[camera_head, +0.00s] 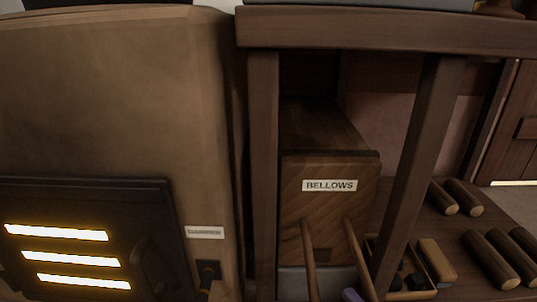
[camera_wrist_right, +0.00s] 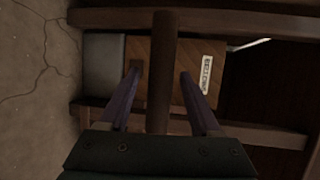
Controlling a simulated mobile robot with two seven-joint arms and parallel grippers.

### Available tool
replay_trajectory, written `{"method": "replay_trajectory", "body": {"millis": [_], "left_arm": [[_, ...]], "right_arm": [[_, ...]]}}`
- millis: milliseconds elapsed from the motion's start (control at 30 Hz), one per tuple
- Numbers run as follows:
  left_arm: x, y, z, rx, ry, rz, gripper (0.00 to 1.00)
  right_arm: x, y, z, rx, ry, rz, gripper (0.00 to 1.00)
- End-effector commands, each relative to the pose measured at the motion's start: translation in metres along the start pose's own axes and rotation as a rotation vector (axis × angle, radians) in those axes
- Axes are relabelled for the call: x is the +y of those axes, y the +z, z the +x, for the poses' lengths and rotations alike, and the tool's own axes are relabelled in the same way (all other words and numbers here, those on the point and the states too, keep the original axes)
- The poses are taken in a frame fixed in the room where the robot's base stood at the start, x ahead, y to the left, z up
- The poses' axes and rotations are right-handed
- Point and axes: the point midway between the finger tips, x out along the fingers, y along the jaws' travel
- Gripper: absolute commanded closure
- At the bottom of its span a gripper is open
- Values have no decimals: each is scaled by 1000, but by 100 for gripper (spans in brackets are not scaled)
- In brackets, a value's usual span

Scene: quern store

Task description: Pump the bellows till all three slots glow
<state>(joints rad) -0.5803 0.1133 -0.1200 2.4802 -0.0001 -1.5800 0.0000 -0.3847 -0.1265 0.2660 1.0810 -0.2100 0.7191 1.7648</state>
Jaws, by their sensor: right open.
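The bellows (camera_head: 326,214) is a wooden box with a white label, set between dark posts. Two light rods (camera_head: 311,262) run from its front towards me. The wrist view shows the labelled bellows front (camera_wrist_right: 180,62) beyond my right gripper (camera_wrist_right: 160,76). The gripper is open, and a dark round bar (camera_wrist_right: 162,50), which looks like the bellows handle, lies between its purple fingers. All three slots (camera_head: 71,261) in the black stove door (camera_head: 150,215) glow bright yellow-white. My left gripper is out of view.
The stove body (camera_head: 110,90) fills the left, with a labelled damper lever (camera_head: 207,272) beside the door. A slanted post (camera_head: 422,150) stands right of the bellows. Logs (camera_head: 490,258) and a small tray with a wooden-backed block (camera_head: 437,260) lie at the lower right.

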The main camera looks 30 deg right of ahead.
Motion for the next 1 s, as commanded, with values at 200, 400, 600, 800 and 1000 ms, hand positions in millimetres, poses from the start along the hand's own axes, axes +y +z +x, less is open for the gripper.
{"method": "replay_trajectory", "body": {"millis": [200, 400, 600, 800, 1000], "left_arm": [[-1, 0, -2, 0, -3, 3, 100], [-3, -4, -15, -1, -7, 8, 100], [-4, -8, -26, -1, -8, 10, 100], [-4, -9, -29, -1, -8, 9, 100], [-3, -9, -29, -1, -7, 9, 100]], "right_arm": [[0, 0, -2, 0, 1, 0, 36], [-3, 0, -32, 0, 5, 0, 36], [-2, 0, -73, -1, 5, -1, 36], [0, 0, -96, -1, 3, -1, 36], [0, 0, -100, 0, -1, -1, 36]]}}
